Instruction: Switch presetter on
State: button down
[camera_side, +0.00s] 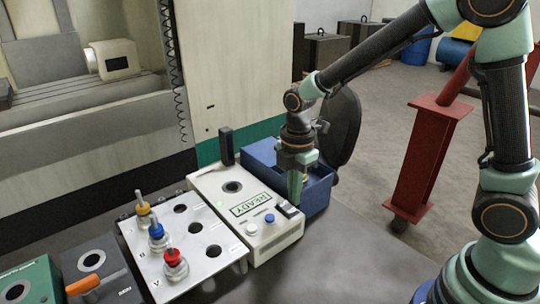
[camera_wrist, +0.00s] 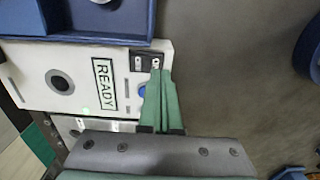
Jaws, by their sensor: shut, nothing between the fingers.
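The presetter (camera_side: 220,186) is a white box with a round socket, a READY panel (camera_side: 251,204), a white button (camera_side: 252,229) and a blue button (camera_side: 270,218). A black rocker switch (camera_side: 288,209) sits at its front right corner. The switch also shows in the wrist view (camera_wrist: 142,59), partly behind my fingers. A small green light (camera_wrist: 84,109) glows on the presetter. My gripper (camera_side: 294,202) is shut and empty, pointing down with its tips at the switch. In the wrist view the fingertips (camera_wrist: 160,73) overlap the switch's edge; contact cannot be told.
A blue bin (camera_side: 310,190) stands close behind and right of the presetter. A metal plate (camera_side: 205,262) with yellow, blue and red tool holders lies to the left. A black post (camera_side: 226,147) rises at the presetter's back. The table front right is clear.

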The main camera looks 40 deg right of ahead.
jog(key=shift+r, duration=2.2)
jog(key=s+d+r+m+t, duration=0.5)
jog(key=s+r+m, duration=0.4)
jog(key=m, duration=0.9)
jog(key=shift+d+r+t, duration=0.3)
jog(key=shift+d+r, duration=0.05)
jog(key=shift+d, duration=0.4)
